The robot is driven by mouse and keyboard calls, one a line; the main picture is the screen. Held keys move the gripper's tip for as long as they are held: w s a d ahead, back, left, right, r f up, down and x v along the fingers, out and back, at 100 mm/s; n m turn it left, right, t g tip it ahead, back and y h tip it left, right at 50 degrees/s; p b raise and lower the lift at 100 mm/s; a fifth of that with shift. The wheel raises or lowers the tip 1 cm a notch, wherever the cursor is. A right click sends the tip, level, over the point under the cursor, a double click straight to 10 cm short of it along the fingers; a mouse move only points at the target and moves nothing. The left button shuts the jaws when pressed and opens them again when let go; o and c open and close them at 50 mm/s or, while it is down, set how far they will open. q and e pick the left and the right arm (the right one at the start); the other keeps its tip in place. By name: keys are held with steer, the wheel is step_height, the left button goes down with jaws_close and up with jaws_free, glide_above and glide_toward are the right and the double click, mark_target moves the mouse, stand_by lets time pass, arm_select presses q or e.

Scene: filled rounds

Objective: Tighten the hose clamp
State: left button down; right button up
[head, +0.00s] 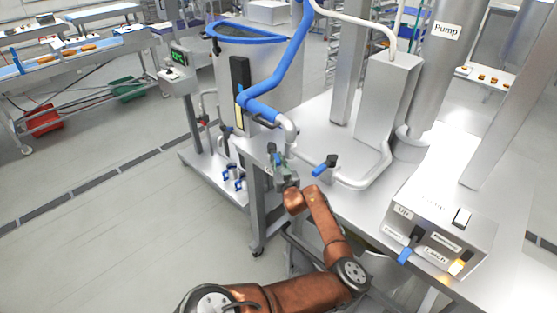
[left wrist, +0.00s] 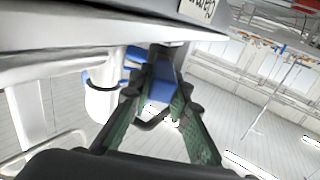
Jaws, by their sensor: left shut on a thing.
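My left gripper (head: 279,158) is at the table's near left edge, just below the white pipe elbow (head: 289,128) at the end of the blue hose (head: 288,80). In the left wrist view its green-padded fingers (left wrist: 160,98) are shut on a blue handle (left wrist: 161,80). The handle sits under a pale surface edge. I cannot tell for sure whether this handle belongs to the hose clamp. The clamp's band is not clearly visible, and the gripper hides part of this spot in the head view. My right gripper is not in view.
A valve with a blue handle (head: 325,165) stands right of the gripper on the steel table (head: 313,125). A control box (head: 440,236) with switches is at the right. A steel tank (head: 270,75) on a wheeled frame stands behind. The floor at left is clear.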

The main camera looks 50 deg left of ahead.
arm_select(q)
steer(key=shift+a+r, duration=0.1)
steer(key=shift+r, duration=0.25)
steer(key=c, duration=2.1)
jaws_free()
steer(key=o, duration=0.3)
steer(key=shift+f, duration=0.2)
steer(key=shift+s+d+f, duration=0.1)
steer(key=shift+s+d, duration=0.1)
steer(key=shift+d, duration=0.4)
steer(key=v, duration=0.6)
steer(key=shift+s+d, duration=0.1)
steer(key=shift+d, duration=0.05)
